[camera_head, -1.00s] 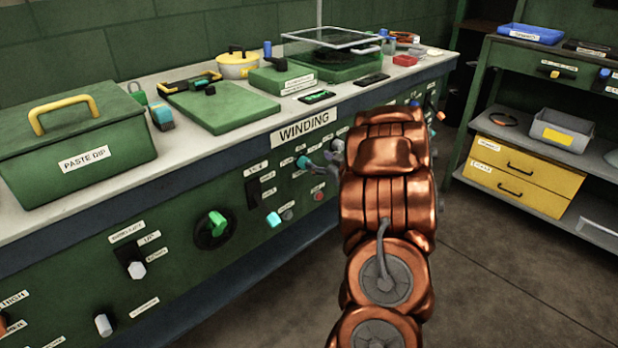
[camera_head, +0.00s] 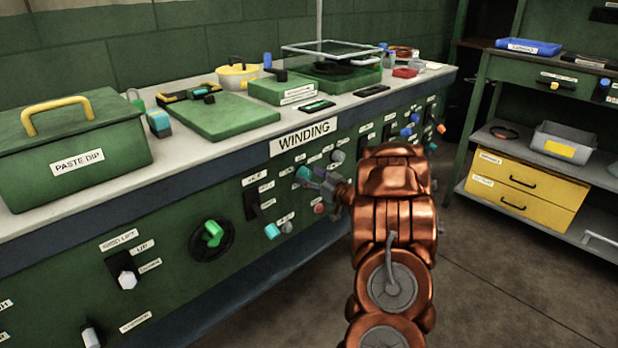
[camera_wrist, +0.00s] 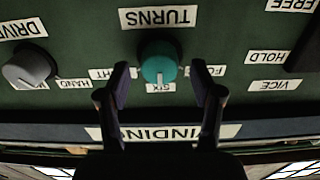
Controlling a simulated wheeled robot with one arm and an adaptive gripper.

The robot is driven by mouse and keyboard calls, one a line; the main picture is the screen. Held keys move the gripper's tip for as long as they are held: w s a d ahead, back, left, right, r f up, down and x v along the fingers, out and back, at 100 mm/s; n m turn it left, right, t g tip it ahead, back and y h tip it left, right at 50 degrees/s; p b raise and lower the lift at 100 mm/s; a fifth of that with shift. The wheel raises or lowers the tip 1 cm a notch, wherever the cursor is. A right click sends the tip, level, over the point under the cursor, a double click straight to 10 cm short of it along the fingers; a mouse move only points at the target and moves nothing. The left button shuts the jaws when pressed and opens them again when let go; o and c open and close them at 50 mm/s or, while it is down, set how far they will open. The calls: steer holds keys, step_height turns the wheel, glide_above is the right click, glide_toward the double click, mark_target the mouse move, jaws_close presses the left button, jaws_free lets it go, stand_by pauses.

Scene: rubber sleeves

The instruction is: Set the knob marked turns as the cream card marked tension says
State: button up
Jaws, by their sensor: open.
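The knob marked turns is a round teal knob (camera_wrist: 158,65) on the green panel. Its TURNS label (camera_wrist: 158,18) reads upside down in the wrist view. A SIX label (camera_wrist: 160,87) sits below the knob, with partly covered labels to either side. A pale line on the knob appears to point at SIX. My gripper (camera_wrist: 161,88) is open, its dark fingers either side of the knob's lower edge; contact is not clear. In the head view the knob (camera_head: 303,174) is beside my gripper (camera_head: 325,184). I cannot make out a cream card marked tension.
A grey knob (camera_wrist: 30,66) marked DRIVE is left in the wrist view, and a dark switch (camera_wrist: 305,50) is right. The bench top (camera_head: 190,148) holds boxes and tools. Floor is open between bench and shelf.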

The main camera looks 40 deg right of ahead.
steer(key=shift+w, duration=0.45)
steer(key=c, duration=1.1)
steer(key=shift+n, duration=0.3)
steer(key=n+b, duration=0.4)
steer(key=n, duration=0.1)
steer(key=shift+a+f+n, duration=0.15)
steer(key=shift+f+n, duration=0.05)
steer(key=shift+n, duration=0.1)
steer(key=n+b, duration=0.3)
steer(key=n, duration=0.1)
steer(key=shift+r+n, duration=0.1)
steer(key=shift+n, duration=0.2)
steer(key=shift+b, duration=0.35)
